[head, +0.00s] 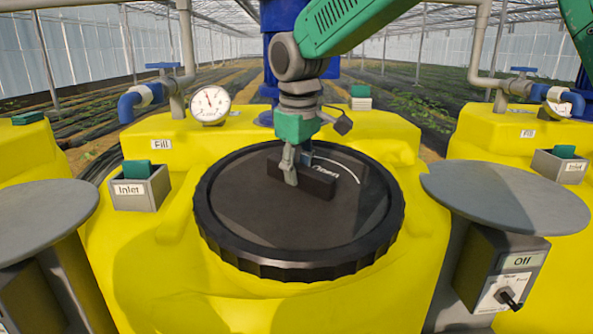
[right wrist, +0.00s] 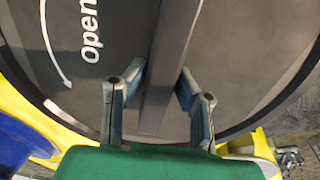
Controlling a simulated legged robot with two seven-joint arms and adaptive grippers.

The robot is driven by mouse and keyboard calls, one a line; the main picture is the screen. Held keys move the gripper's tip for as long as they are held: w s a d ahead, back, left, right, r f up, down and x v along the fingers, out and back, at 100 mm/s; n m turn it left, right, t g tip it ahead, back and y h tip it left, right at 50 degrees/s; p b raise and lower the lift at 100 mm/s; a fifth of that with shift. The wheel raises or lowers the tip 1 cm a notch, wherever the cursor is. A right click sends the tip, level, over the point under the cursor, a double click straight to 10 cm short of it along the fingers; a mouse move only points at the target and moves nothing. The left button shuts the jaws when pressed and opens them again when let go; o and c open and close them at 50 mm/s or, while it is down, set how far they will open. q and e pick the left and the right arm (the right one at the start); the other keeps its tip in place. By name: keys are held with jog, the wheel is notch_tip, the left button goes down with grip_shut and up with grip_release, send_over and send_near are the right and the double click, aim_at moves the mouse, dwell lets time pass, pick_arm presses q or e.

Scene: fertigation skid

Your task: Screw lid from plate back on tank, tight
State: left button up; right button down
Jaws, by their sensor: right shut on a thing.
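The large black round lid (head: 245,225) with a ribbed rim lies over the top of the yellow middle tank (head: 170,285). A raised bar handle (head: 318,186) crosses its middle, with a white "Open" word and curved arrow beside it. My right gripper (head: 300,163) reaches down from above and is shut on the bar. In the right wrist view the bar (right wrist: 172,50) stands between my two fingers. The threads under the lid are hidden, so I cannot tell how tight it sits. My left gripper is not in view.
Bare grey round plates stand at the left (head: 40,215) and right (head: 508,196). A switch box (head: 500,270) marked "Off" is under the right plate. A gauge (head: 210,104), an "Inlet" box (head: 140,188) and pipes stand around the tank.

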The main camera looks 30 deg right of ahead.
jog(key=shift+r, duration=0.1)
dwell(0.3)
jog(key=shift+m, duration=1.4)
jog(key=shift+m, duration=1.1)
jog(key=c, duration=0.7)
grip_release()
jog(key=shift+s, duration=0.1)
jog(key=shift+c, duration=0.2)
jog(key=shift+s+a+r, duration=0.1)
jog(key=shift+s+r, duration=0.1)
jog(key=shift+r, duration=0.95)
jog(key=shift+s+a+r, duration=0.1)
jog(key=shift+s+r, duration=0.05)
jog(key=shift+r, duration=0.95)
jog(key=shift+s+a+r, duration=0.1)
jog(key=shift+s+r, duration=0.1)
jog(key=shift+r, duration=0.95)
